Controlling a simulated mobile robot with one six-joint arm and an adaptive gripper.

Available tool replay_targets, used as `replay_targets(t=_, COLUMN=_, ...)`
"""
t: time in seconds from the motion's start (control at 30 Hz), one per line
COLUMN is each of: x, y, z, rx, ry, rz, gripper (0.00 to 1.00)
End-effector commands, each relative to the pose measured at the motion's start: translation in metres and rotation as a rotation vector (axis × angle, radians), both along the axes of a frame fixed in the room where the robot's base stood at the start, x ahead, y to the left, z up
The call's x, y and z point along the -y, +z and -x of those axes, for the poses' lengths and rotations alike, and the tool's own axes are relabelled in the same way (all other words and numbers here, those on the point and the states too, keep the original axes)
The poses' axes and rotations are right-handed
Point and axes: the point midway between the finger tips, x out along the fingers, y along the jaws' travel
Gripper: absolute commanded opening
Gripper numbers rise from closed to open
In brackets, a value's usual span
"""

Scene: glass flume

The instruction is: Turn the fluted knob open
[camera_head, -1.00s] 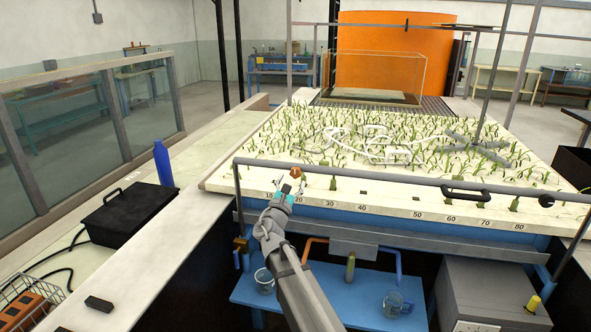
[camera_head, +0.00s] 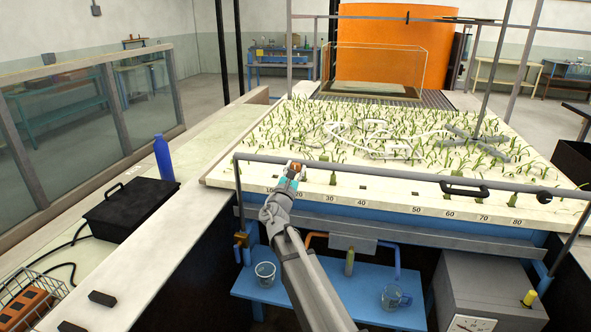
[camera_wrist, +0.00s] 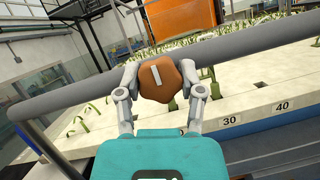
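The fluted knob (camera_wrist: 161,80) is orange-brown with a lobed rim and a pale bar mark on its face. The mark is close to upright, leaning slightly left at its top. The knob sits in front of the grey rail (camera_wrist: 240,52). My gripper (camera_wrist: 160,72) has one finger on each side of the knob, and both appear to press against its rim. In the head view the knob (camera_head: 296,167) shows small at the end of my gripper (camera_head: 292,172). The shaft behind the knob is hidden.
The rail (camera_head: 400,177) runs along the front of the pale planted bed (camera_head: 345,197). Below are a blue bench with glass beakers (camera_head: 265,275) and a grey box (camera_head: 485,285).

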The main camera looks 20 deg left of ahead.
Motion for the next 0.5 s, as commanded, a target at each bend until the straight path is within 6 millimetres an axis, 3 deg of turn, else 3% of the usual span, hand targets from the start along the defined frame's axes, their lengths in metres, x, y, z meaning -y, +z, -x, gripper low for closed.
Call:
replay_targets(t=0.03, x=-0.0001, y=0.0, z=-0.0001, rx=0.0, ry=0.0, rz=0.0, gripper=0.28)
replay_targets(t=0.2, x=-0.0001, y=0.0, z=-0.0002, rx=0.0, ry=0.0, rz=0.0, gripper=0.01)
replay_targets(t=0.5, x=-0.0006, y=0.0006, z=-0.0005, rx=-0.002, ry=0.0, rz=-0.029, gripper=0.01)
